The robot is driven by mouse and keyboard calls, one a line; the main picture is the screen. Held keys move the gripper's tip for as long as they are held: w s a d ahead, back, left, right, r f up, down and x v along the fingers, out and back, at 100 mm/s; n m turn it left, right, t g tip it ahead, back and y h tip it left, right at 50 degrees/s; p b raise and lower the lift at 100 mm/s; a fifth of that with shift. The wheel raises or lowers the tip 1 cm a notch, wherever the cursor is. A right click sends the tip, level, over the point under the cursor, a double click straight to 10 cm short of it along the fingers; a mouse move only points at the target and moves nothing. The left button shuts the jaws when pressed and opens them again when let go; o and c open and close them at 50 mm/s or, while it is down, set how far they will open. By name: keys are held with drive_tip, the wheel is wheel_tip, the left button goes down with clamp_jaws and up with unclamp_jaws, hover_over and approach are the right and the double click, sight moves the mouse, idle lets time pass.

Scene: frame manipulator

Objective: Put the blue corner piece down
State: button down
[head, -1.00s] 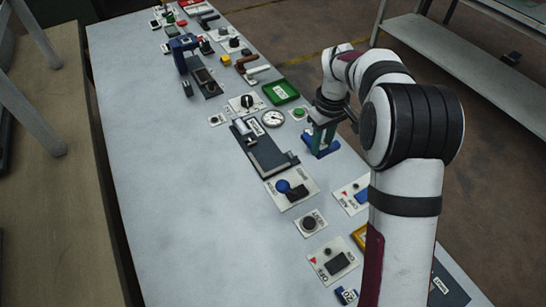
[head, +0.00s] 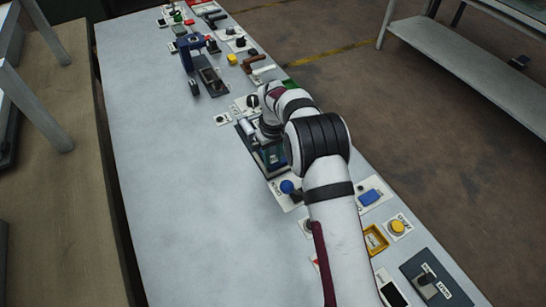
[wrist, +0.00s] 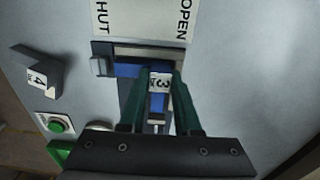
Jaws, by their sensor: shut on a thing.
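My gripper (wrist: 157,92) is shut on the blue corner piece (wrist: 129,71), which bears a white label with a 3. The green fingers stand on either side of it in the wrist view. In the head view my gripper (head: 271,152) is over the dark fixture plate (head: 245,127), and my arm hides much of both. In the wrist view the blue piece lies over a dark and grey part just below the SHUT and OPEN label (wrist: 140,18). I cannot tell whether it touches that part.
A grey corner piece marked 4 (wrist: 38,74) and a green button (wrist: 57,126) are left of my gripper in the wrist view. A blue-knobbed lever (head: 287,187) stands close in front of the fixture. The left side of the table (head: 170,190) is clear.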

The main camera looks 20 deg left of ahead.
sight(273, 159)
drive_tip(key=c, duration=0.6)
unclamp_jaws()
drive_tip(key=shift+f, duration=0.15)
wheel_tip(273, 159, up, 11)
drive_tip(key=s+d+r+m, duration=0.3)
drive_tip(key=s+d+r, duration=0.1)
drive_tip(key=d+r, duration=0.35)
drive_tip(key=s+d+r+m, duration=0.5)
drive_tip(key=s+d, duration=0.4)
drive_tip(key=s, duration=0.3)
drive_tip(key=s+d+f+m, duration=0.1)
drive_tip(key=s+m, duration=0.1)
drive_tip(key=s, duration=0.3)
drive_tip(key=s+d+f+m+y, duration=0.1)
drive_tip(key=s+d+m, duration=0.1)
drive_tip(key=s, duration=0.4)
drive_tip(key=s+d+f+m, duration=0.2)
drive_tip(key=s, duration=0.4)
drive_tip(key=shift+s+d+m+y, duration=0.1)
drive_tip(key=shift+s+m+y, duration=0.05)
drive_tip(key=shift+m+y, duration=0.15)
